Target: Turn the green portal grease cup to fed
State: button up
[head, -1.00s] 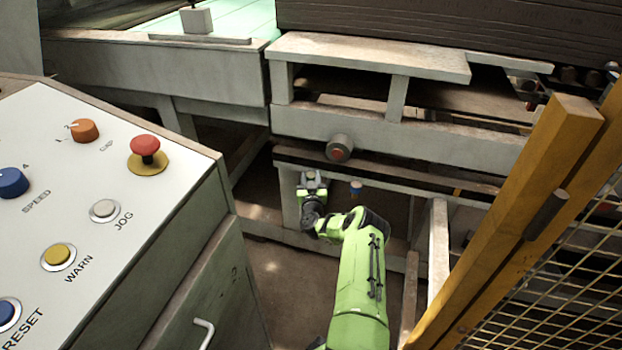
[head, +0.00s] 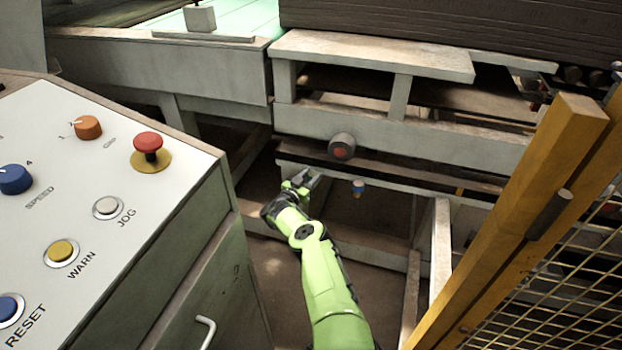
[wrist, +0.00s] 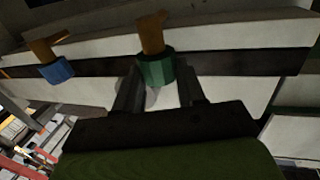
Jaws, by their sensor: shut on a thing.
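The green grease cup (wrist: 157,71) has a green collar with a brownish-orange top. In the wrist view it sits between the two fingers of my gripper (wrist: 160,92), which are shut on its collar. In the head view my gripper (head: 304,181) is at the left end of the low rail under the machine, and the green cup cannot be made out there. The blue cup (wrist: 56,71) is to the left in the wrist view, apart from the fingers. It also shows in the head view (head: 358,188), right of my gripper.
A control panel (head: 120,200) with knobs and buttons fills the left. A yellow post and mesh guard (head: 520,220) stand at the right. A dark round part with a red face (head: 341,147) juts out above my gripper. A pale upright (head: 440,235) stands right of the arm.

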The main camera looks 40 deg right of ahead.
jog(key=shift+m+g, duration=0.3)
jog(key=shift+g, duration=0.1)
jog(key=o, duration=1.1)
jog(key=shift+c, duration=0.2)
jog(key=s+a+p, duration=0.2)
jog(key=a+p, duration=0.6)
jog(key=a, duration=0.3)
jog(key=shift+a, duration=0.4)
